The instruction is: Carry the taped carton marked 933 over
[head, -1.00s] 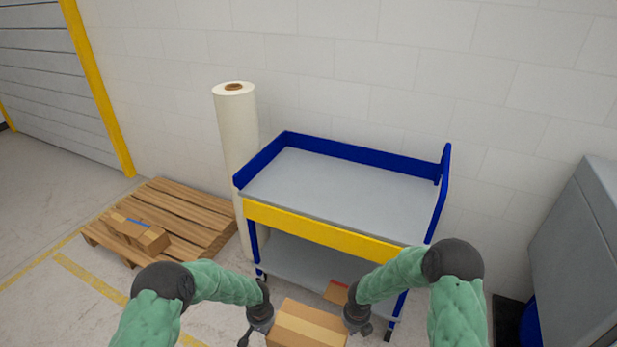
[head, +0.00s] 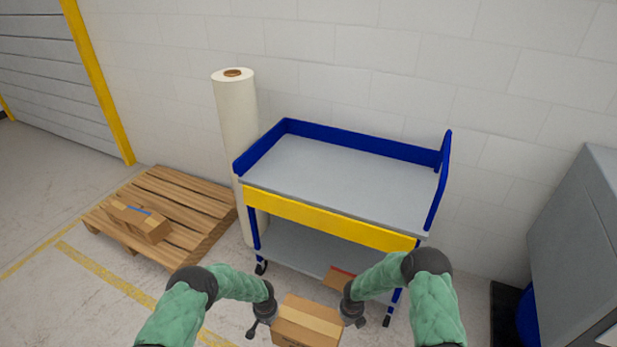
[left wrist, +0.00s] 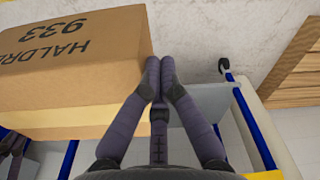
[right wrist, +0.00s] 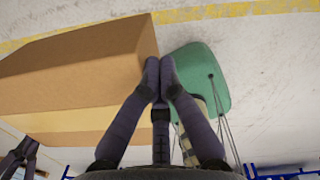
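The taped brown carton (head: 306,323) is between my two grippers at the bottom of the head view, in front of the cart. Its marking "933" shows upside down in the left wrist view (left wrist: 75,60); a pale tape strip runs along it. My left gripper (head: 270,312) has its fingers together against one side of the carton, as the left wrist view (left wrist: 160,75) shows. My right gripper (head: 348,310) has its fingers together against the opposite side, also seen in the right wrist view (right wrist: 160,75). Neither gripper has the carton between its own fingers.
A blue cart has an empty grey top (head: 340,180), a yellow front edge (head: 320,218) and a lower shelf (head: 290,248) bearing a red-taped box (head: 338,277). A wooden pallet (head: 190,205) with a blue-taped box (head: 140,222) is left. A white roll (head: 238,120) stands behind; a grey cabinet (head: 580,245) is right.

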